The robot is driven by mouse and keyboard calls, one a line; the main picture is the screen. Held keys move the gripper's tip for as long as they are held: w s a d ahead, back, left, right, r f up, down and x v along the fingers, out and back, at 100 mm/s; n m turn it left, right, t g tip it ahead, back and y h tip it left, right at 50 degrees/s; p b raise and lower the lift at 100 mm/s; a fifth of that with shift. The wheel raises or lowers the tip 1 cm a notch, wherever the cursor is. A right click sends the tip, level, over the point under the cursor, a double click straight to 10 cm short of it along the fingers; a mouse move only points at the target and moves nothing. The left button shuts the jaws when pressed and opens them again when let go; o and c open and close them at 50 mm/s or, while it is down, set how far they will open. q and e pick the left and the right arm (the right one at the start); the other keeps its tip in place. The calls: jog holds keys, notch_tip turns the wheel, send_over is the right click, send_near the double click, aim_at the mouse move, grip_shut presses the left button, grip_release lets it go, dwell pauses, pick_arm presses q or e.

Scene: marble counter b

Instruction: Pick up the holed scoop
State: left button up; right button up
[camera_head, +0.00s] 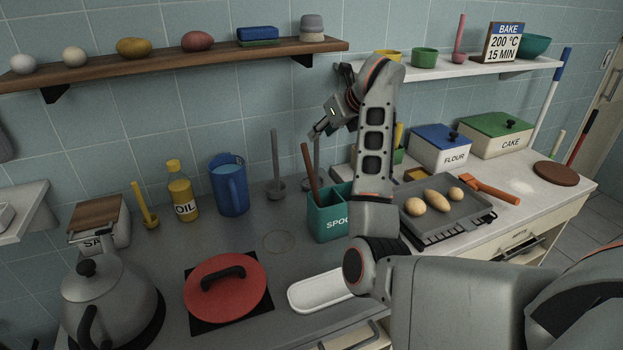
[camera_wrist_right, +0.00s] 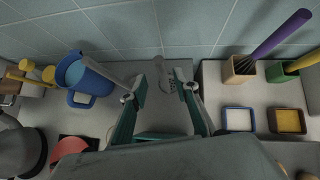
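Two grey long-handled tools stand upright at the back of the counter in the head view. One tool (camera_head: 275,165) stands left of the teal crock; the other (camera_head: 317,160) stands behind it, under my right gripper (camera_head: 322,128). In the wrist view, a pale grey tool with dark marks like holes (camera_wrist_right: 168,84) shows between the fingers of my right gripper (camera_wrist_right: 159,80); it looks like the holed scoop, though I cannot be sure. The fingers are spread apart and do not visibly touch it. A plain grey handle (camera_wrist_right: 108,72) passes left of them. My left gripper is not in view.
A teal crock (camera_head: 330,222) holding a brown handle stands in front of the tools. A blue jug (camera_head: 230,190) and an oil bottle (camera_head: 182,195) stand to the left. The wall shelf (camera_head: 455,78) is close to my right arm. A red lid (camera_head: 225,288) lies in front.

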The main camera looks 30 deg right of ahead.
jog(key=shift+x, duration=2.65)
jog(key=shift+d, duration=0.15)
grip_shut()
